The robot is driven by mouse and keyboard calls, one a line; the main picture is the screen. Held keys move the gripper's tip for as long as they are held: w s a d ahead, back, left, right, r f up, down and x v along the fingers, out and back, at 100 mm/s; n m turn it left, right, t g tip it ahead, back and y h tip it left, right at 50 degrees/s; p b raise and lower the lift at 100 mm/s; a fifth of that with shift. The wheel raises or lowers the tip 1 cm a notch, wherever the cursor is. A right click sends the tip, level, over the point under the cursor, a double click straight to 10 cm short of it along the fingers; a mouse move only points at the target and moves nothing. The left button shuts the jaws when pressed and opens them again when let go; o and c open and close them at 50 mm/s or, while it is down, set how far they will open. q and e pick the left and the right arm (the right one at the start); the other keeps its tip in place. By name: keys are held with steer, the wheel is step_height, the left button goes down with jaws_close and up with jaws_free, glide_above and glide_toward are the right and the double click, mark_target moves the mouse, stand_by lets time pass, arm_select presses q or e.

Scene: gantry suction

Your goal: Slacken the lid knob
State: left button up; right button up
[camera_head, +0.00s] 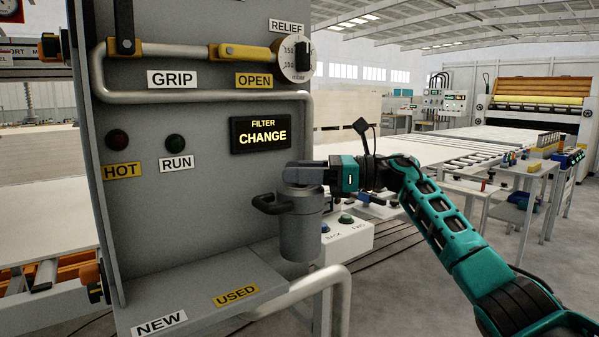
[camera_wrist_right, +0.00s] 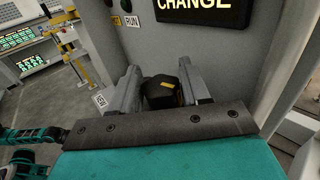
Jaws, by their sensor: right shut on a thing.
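A grey cylindrical filter canister (camera_head: 301,235) stands against the grey panel in the head view, above the shelf. A dark handle (camera_head: 268,204) sticks out from its left side. My right gripper (camera_head: 302,173) is level at the canister's top, its arm coming in from the right. In the right wrist view the black lid knob (camera_wrist_right: 161,93), with a yellow mark on it, sits between the two grey fingers (camera_wrist_right: 163,88). The gripper is shut on the knob; in the head view the fingers hide it. My left gripper is not in view.
A lit sign (camera_head: 261,135) reads FILTER CHANGE. The shelf (camera_head: 205,275) below has NEW and USED labels and looks bare. Pipes with yellow handles and a RELIEF gauge (camera_head: 295,60) are above. A button box (camera_head: 345,238) stands behind the canister, to the right.

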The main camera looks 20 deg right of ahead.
steer(key=o, duration=1)
steer(key=shift+c, duration=0.2)
steer(key=v, duration=1.3)
